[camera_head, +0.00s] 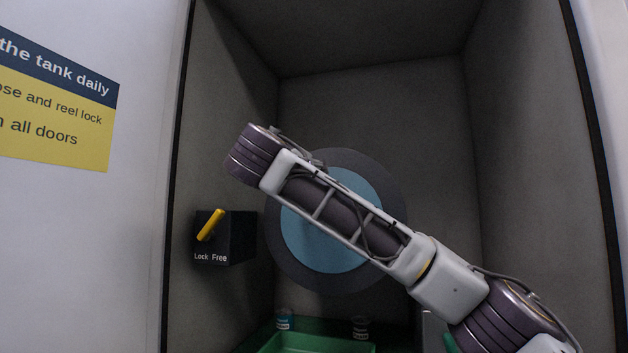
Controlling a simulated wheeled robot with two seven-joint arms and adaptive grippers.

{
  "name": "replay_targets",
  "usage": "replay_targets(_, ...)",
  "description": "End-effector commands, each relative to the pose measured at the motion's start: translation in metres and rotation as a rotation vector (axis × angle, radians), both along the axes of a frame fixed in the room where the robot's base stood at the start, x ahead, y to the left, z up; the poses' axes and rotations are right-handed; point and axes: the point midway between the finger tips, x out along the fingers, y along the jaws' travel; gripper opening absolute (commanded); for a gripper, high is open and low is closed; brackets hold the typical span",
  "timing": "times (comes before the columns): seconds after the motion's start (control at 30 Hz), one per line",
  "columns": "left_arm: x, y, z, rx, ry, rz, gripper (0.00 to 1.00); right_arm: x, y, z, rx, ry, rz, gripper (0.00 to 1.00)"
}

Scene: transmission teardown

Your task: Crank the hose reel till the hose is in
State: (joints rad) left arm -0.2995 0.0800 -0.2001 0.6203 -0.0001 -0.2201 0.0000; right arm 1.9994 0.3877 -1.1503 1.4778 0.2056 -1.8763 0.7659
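The hose reel (385,178) is a round disc with a dark grey rim and a blue middle at the back of a grey compartment. My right arm comes in from the lower right and crosses in front of it, hiding much of its face. No crank handle or hose can be made out. A black lock box (236,238) marked "Lock Free" sits on the left wall. Its yellow lever (211,225) leans with its top to the right. Neither gripper shows; the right arm's far visible end is a dark ribbed joint left of the reel's top.
A green tray (310,343) lies at the compartment's bottom, with two small labelled containers (284,320) (360,327) behind it. A blue and yellow sign (55,100) is on the white panel at left. The compartment's side walls bound the space; its upper part is clear.

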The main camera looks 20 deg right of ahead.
Motion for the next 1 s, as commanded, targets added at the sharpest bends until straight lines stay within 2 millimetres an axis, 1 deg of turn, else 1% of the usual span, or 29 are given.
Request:
replay_targets(0.5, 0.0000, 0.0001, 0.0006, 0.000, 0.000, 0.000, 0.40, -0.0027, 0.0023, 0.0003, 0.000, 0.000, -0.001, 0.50)
replay_targets(0.57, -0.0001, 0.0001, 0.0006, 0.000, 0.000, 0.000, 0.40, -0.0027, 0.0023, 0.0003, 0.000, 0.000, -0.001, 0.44)
replay_targets(0.9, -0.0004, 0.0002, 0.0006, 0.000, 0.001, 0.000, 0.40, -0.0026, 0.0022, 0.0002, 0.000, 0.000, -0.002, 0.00)
replay_targets(1.0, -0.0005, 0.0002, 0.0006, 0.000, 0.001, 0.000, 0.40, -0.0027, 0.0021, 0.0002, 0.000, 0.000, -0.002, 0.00)
